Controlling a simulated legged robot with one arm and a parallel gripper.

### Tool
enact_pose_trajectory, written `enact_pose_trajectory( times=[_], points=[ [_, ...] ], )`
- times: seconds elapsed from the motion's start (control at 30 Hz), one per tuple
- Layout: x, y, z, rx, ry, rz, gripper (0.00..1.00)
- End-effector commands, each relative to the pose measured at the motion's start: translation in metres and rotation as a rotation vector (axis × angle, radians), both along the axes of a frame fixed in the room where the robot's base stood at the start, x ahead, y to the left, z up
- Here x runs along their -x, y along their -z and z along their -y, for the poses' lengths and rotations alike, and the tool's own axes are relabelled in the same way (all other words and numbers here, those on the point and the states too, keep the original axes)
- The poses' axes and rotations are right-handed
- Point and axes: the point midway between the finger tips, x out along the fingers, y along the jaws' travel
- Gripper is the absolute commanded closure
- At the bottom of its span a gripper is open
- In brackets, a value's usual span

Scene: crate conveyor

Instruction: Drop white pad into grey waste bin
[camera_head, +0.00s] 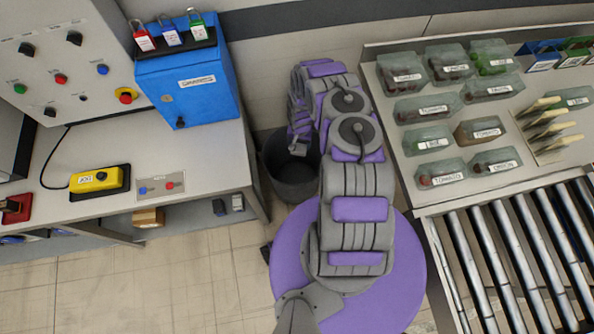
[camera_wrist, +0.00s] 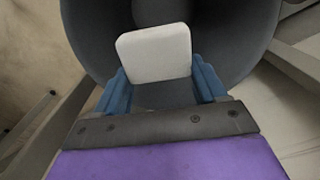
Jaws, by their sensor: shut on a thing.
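The white pad (camera_wrist: 155,54) shows in the wrist view, held between the two blue fingers of my gripper (camera_wrist: 162,88). My gripper is shut on it. The grey waste bin (camera_wrist: 245,40) opens behind and around the pad in the wrist view, with its dark inside in sight. In the head view the bin (camera_head: 292,182) stands on the floor between the left bench and the conveyor. My arm reaches over it there and covers part of it. The fingers and the pad are hidden in the head view.
A bench (camera_head: 215,163) at left carries a blue box (camera_head: 190,85) with padlocks and a yellow button box (camera_head: 98,179). At right, a table (camera_head: 385,105) holds several labelled packs beside a roller conveyor (camera_head: 500,260). Tiled floor is clear at lower left.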

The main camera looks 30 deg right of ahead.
Motion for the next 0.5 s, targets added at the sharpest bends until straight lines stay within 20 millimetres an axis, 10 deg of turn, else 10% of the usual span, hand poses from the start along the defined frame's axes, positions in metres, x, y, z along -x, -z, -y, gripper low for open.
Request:
enact_pose_trajectory(
  times=[0.1,0.13,0.5],
  points=[
    [-0.0002,-0.0009,-0.0009,0.0,-0.002,0.0,0.62],
    [-0.0003,-0.0008,-0.0005,0.0,-0.002,0.0,0.27],
    [0.0001,0.0005,0.0027,-0.006,0.0,0.0,0.0]
  ],
)
